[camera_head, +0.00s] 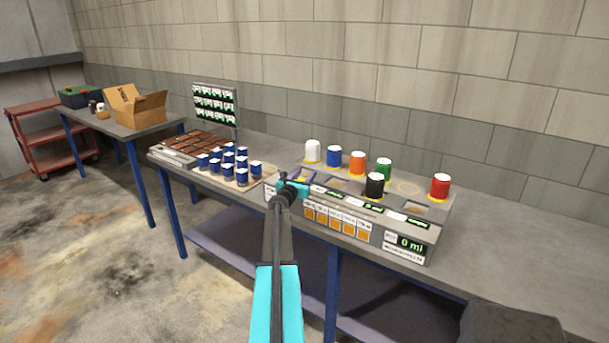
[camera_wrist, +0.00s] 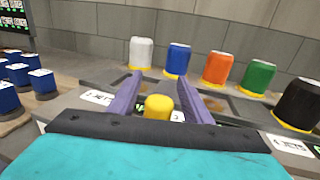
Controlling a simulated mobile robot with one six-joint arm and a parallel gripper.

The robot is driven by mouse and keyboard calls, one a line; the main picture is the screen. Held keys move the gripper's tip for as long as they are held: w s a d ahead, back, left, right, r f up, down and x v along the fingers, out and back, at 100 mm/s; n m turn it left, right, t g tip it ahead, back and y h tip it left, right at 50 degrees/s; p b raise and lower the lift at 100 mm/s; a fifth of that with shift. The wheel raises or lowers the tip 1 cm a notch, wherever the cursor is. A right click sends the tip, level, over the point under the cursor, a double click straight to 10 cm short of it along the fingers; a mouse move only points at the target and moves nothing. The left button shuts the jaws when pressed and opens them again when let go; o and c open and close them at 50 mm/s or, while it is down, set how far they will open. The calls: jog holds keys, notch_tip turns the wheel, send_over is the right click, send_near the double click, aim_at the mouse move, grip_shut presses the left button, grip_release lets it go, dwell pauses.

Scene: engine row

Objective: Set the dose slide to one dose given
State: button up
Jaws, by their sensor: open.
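A yellow knob (camera_wrist: 158,106) shows in the wrist view, between the two purple fingers of my gripper (camera_wrist: 162,86). The fingers are apart, with visible gaps beside the knob. In the head view my gripper (camera_head: 298,176) is over the left part of the grey console (camera_head: 335,227). I take the knob to be the dose slide's handle; its track is mostly hidden behind the gripper body. A "JETS" label (camera_wrist: 98,97) is left of the fingers, and another is at the right. A green display (camera_head: 411,244) at the console's right end reads "0 ml".
White (camera_head: 312,151), blue (camera_head: 334,156), orange (camera_head: 357,162), green (camera_head: 383,169), black (camera_head: 375,185) and red (camera_head: 440,186) canisters stand on the console, close behind and right of my gripper. Several small blue cans (camera_head: 228,157) stand to its left. Free bench (camera_head: 520,255) lies at right.

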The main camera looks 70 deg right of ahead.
dwell(0.3)
grip_shut()
jog(key=shift+s, duration=0.1)
jog(key=s+b, duration=0.1)
jog(key=s, duration=0.1)
jog(key=s+a+b, duration=0.1)
jog(key=s+b, duration=0.1)
jog(key=shift+s+a+f, duration=0.1)
jog(key=shift+s+f, duration=0.05)
jog(key=shift+s, duration=0.15)
jog(key=shift+s+a, duration=0.1)
jog(key=shift+s, duration=0.45)
grip_release()
